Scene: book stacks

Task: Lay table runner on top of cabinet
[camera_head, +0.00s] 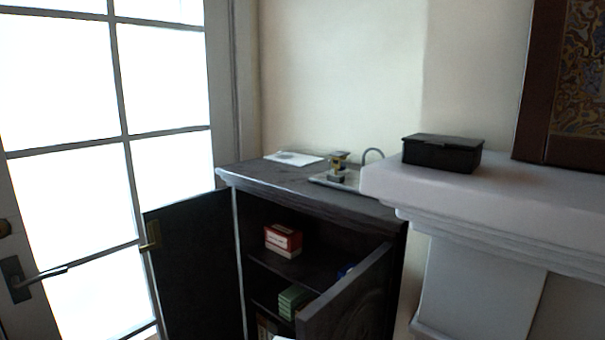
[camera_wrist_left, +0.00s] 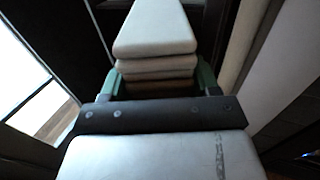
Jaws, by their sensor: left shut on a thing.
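The dark cabinet (camera_head: 243,178) stands in the corner beside the glazed door, with both its doors swung open. Its top bears a flat white sheet (camera_head: 293,158) at the back left and a tray with a small brass object (camera_head: 338,166) at the right. My right gripper is not in view.
Inside the cabinet are a red box (camera_head: 283,240) and green boxes (camera_head: 293,300). The open left door (camera_head: 190,265) and right door (camera_head: 345,300) jut forward. A white mantel (camera_head: 520,190) with a black box (camera_head: 442,153) stands close at right. The cabinet top's front left is clear.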

